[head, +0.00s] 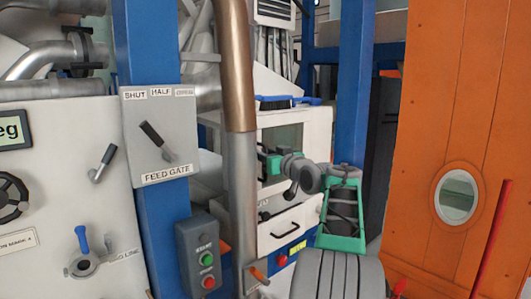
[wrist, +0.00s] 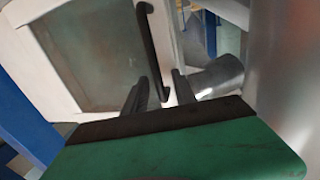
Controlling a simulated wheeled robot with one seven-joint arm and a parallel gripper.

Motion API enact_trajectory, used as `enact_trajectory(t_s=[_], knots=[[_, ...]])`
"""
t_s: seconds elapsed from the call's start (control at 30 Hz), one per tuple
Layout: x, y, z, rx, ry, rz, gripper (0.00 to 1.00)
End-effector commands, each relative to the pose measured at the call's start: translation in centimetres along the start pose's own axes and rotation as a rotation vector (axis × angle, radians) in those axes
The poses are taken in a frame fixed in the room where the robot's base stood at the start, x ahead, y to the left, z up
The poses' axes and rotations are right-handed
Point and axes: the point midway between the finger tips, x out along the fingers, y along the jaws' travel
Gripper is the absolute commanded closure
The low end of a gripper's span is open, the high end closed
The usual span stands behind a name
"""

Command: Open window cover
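The window cover is a pale-framed panel with a cloudy grey-green pane (wrist: 85,45). In the head view its pane (head: 288,137) shows on the white cabinet, partly behind my arm. A dark bar handle (wrist: 150,40) runs along the right side of the cover in the wrist view. My gripper (wrist: 160,88) has its two dark fingers apart, one on each side of the handle's lower end. I cannot tell whether either finger touches the handle. In the head view my gripper (head: 262,163) is at the cabinet front, its fingers small and partly hidden.
A vertical metal pipe (head: 238,150) stands just left of my gripper. A blue post (head: 352,90) rises behind my arm. The feed gate plate (head: 160,135) and start box (head: 203,262) are further left. An orange panel (head: 450,90) fills the right.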

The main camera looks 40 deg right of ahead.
Motion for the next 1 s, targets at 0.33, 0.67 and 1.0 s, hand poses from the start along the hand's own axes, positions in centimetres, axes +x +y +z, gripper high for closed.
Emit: enact_trajectory(t_s=[0.33, 0.67, 1.0], knots=[[-0.06, 0.0, 0.06, 0.0, -0.001, 0.0, 0.85], [-0.07, 0.0, 0.06, 0.0, -0.001, 0.0, 1.0], [-0.07, -0.01, 0.06, 0.0, -0.001, 0.0, 1.0]])
